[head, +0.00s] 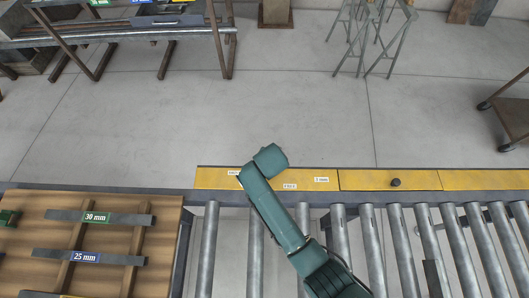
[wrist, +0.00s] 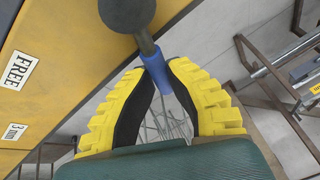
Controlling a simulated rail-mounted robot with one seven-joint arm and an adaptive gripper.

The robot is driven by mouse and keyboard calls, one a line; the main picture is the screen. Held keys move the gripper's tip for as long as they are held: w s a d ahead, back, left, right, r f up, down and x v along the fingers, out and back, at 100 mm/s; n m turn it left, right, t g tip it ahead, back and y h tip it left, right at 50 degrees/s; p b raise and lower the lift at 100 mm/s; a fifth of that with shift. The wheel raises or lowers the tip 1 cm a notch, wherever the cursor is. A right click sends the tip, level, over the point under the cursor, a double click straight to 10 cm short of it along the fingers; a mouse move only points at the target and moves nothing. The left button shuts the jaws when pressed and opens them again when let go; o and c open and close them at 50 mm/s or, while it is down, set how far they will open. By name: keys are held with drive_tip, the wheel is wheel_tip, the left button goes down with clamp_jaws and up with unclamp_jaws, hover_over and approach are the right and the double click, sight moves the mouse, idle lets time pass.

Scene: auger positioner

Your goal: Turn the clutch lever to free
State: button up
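The clutch lever shows in the wrist view as a dark round knob or hub (wrist: 127,12), a short grey shaft and a blue grip (wrist: 155,66). My gripper (wrist: 157,72) has yellow ribbed fingers with dark inner pads. Its fingertips close on both sides of the blue grip and seem to touch it. The FREE label (wrist: 17,70) is on the yellow panel (wrist: 60,62) at the left. In the head view the FREE label (head: 290,187) sits on the yellow rail just right of my forearm. The lever and fingers are hidden there behind my arm.
A second label (head: 321,180) is right of FREE, and another is partly hidden by my arm. A black knob (head: 396,183) stands farther right on the yellow rail. Rollers (head: 405,250) run in front; a wooden rack (head: 100,240) is at left.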

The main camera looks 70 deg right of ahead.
drive_tip(key=o, duration=0.5)
drive_tip(key=shift+s+f, duration=0.1)
drive_tip(key=shift+s, duration=0.05)
drive_tip(key=v, duration=1.2)
